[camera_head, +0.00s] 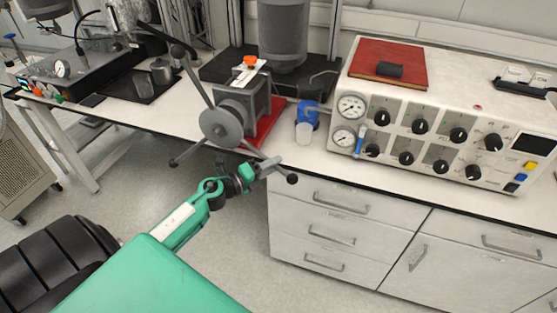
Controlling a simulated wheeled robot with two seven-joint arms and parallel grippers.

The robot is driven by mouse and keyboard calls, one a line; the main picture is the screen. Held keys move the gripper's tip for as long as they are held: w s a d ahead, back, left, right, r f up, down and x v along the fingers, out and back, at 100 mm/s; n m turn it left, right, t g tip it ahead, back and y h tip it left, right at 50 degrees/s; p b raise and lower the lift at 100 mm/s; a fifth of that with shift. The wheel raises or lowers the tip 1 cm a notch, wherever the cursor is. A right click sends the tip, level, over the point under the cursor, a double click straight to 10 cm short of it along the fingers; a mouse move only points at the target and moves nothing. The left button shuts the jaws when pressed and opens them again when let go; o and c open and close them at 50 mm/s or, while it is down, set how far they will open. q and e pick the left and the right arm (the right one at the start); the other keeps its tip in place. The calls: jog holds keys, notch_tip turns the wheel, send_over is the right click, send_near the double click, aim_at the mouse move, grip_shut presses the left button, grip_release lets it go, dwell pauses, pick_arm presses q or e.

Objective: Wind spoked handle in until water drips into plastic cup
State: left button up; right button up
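The spoked handle (221,124) has a grey round hub on the front of a grey metal block (243,98). Its spokes end in dark knobs, one at upper left, one at lower left and one at lower right. A small translucent plastic cup (303,134) stands on the bench right of the block, by a blue fitting (307,112). I cannot make out any water. My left gripper (266,166) is at the lower right spoke, close to its knob. Whether its fingers grip the spoke cannot be told. My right gripper is not in view.
A white control box (440,125) with gauges and black knobs fills the bench's right side, a red book (388,63) on top. A dark cylinder (284,35) stands behind the handle. A black instrument (75,75) is at left. Drawers (325,215) lie below the bench edge.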

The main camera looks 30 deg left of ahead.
pick_arm(q)
jog(key=shift+x, duration=1.3)
jog(key=shift+a, duration=0.1)
grip_shut()
